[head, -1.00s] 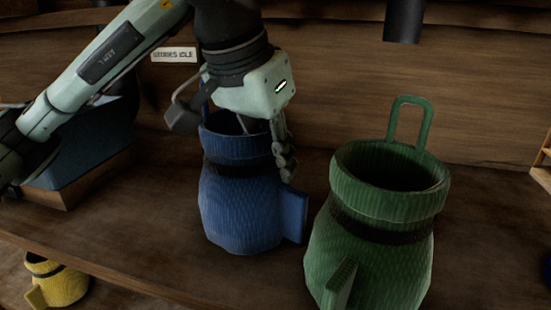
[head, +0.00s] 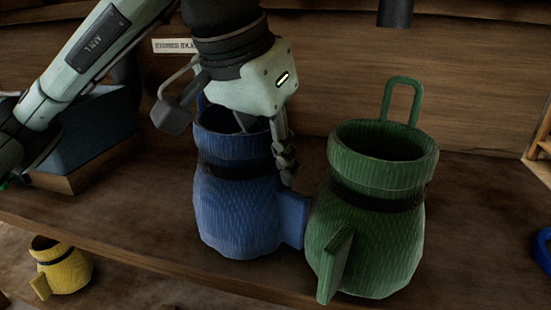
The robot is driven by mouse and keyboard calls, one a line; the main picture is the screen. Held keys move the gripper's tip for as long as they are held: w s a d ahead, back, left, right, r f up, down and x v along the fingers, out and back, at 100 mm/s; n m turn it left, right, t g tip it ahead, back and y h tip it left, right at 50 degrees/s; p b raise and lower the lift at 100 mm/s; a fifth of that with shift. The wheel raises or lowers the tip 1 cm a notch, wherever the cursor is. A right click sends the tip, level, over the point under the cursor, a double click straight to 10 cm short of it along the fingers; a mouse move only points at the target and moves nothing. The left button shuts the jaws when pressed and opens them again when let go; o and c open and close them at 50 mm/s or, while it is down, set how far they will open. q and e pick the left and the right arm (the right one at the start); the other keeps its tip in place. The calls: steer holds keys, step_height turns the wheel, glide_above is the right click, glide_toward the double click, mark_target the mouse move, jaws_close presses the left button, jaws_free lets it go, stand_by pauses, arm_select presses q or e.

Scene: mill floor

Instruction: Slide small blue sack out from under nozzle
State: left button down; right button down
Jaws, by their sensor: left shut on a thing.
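The small blue sack (head: 235,215) stands upright and open-mouthed near the middle of the wooden bench, with a flat tab at its lower right. My left gripper (head: 268,142) is shut on the sack's rim, one finger outside the right side and part of the other showing in the mouth. A dark nozzle (head: 395,12) hangs at the top, to the right of the blue sack and above the green one. A dark pipe (head: 126,62) shows behind my left arm. My right gripper is not in view.
A larger green sack (head: 365,235) with a tall loop stands close right, seemingly at the blue sack's tab. A yellow sack (head: 65,270) sits lower left, below the bench's front edge. A blue block in a wooden frame (head: 95,168) is at left. A sign (head: 176,46) is on the back wall.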

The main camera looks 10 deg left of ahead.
arm_select(q)
steer(key=c, duration=1.4)
jaws_free()
steer(key=shift+r, duration=0.1)
step_height(320, 180, up, 10)
